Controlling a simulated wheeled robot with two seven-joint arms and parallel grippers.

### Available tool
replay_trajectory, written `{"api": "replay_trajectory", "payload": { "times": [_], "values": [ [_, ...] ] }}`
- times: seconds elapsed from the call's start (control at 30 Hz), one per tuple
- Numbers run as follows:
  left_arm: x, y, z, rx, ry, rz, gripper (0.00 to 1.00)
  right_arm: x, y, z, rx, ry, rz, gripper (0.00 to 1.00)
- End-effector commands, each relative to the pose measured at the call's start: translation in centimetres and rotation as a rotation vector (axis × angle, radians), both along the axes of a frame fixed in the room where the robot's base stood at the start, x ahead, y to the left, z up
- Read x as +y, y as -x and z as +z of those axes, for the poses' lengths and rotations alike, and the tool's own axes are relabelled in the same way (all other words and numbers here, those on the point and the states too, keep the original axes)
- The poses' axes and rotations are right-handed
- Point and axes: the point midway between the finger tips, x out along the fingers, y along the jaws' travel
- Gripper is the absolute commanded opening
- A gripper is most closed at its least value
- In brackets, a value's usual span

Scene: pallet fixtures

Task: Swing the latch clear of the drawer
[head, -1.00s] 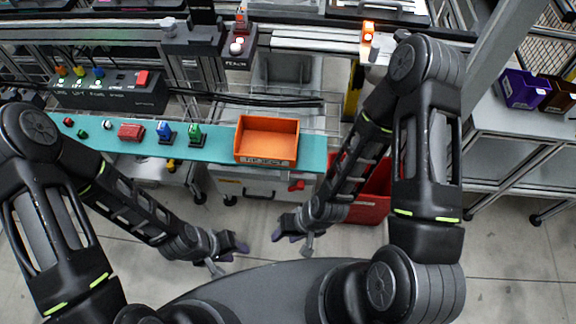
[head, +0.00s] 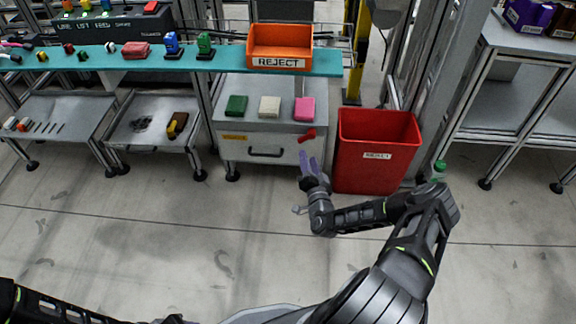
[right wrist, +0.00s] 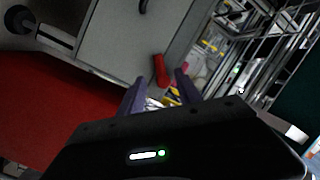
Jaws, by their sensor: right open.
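The red latch (head: 307,134) sits at the upper right of the drawer front (head: 240,151), lying slantwise. The drawer looks shut, with a dark handle (head: 265,153) across it. My right gripper (head: 308,156) is open and empty, its purple fingers pointing at the cabinet just below the latch. In the right wrist view, the latch (right wrist: 160,70) shows beyond and between the open fingertips (right wrist: 158,82), against the pale drawer front (right wrist: 115,38). I see no contact between fingers and latch. My left gripper is out of view; only part of that arm shows at the lower left.
A red reject bin (head: 378,170) stands close right of the gripper. Green, cream and pink blocks (head: 269,106) lie on the cabinet top. An orange reject tray (head: 279,46) is on the teal shelf (head: 130,62) above. The floor before the cabinet is clear.

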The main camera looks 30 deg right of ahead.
Motion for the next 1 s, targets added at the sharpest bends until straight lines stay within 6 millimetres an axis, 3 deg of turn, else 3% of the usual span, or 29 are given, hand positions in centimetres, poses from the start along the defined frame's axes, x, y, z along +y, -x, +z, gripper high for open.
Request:
{"api": "replay_trajectory", "payload": {
  "times": [0.47, 0.8, 1.0],
  "values": [
    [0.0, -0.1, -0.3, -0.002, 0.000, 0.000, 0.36, -0.4, -0.7, 0.0, -0.001, 0.002, -0.002, 0.41],
    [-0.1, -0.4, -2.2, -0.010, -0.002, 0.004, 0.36, -2.4, -5.2, -0.2, -0.001, 0.002, -0.002, 0.41],
    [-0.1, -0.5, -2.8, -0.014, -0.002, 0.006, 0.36, -3.1, -6.9, -0.1, 0.000, 0.000, -0.001, 0.41]
  ]
}}
